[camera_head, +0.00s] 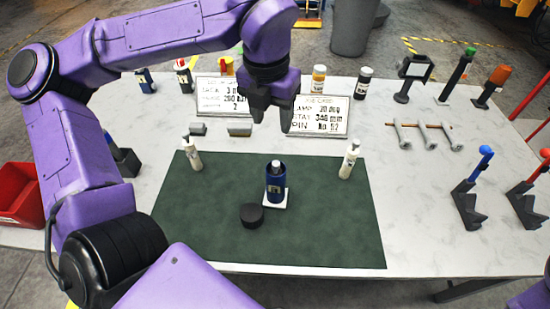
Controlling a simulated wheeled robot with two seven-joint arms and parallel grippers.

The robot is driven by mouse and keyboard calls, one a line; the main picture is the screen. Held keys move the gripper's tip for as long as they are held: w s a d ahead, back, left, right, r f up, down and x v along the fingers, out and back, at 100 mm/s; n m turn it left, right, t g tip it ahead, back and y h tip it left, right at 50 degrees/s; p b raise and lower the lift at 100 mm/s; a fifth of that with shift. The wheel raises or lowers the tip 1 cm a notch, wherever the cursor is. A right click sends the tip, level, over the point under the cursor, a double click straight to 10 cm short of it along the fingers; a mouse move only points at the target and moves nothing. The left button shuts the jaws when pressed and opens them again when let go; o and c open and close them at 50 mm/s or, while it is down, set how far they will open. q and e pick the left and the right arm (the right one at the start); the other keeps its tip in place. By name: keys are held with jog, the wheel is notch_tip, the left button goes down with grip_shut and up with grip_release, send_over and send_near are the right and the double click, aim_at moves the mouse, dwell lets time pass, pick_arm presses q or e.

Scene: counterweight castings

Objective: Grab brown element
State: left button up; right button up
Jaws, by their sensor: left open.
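A thin brown rod (421,126) shows at the right of the table, running across several grey wrench-like pieces (400,134). It is the only clearly brown thing I see, and the grey pieces partly cover it. My left gripper (272,122) hangs over the back middle of the table, between two white sign boards, well to the left of the rod. Its two dark fingers point down, apart, with nothing between them. My right gripper is not in view.
On the green mat (330,235) are a blue can (275,182) on a white pad, a black puck (251,215) and two white bottles (349,160). Clamps with red and blue knobs (470,185) stand at the right. A red bin (22,195) is at far left.

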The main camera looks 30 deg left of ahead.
pick_arm(q)
jog(key=b, duration=0.3)
send_over(276, 163)
notch_tip(276, 163, down, 5)
jog(key=f, duration=0.3)
jog(key=f+p, duration=0.1)
jog(key=f, duration=0.2)
jog(key=f+p, duration=0.1)
jog(key=f, duration=0.2)
jog(key=shift+s+f, duration=0.25)
jog(key=shift+f, duration=0.3)
grip_shut()
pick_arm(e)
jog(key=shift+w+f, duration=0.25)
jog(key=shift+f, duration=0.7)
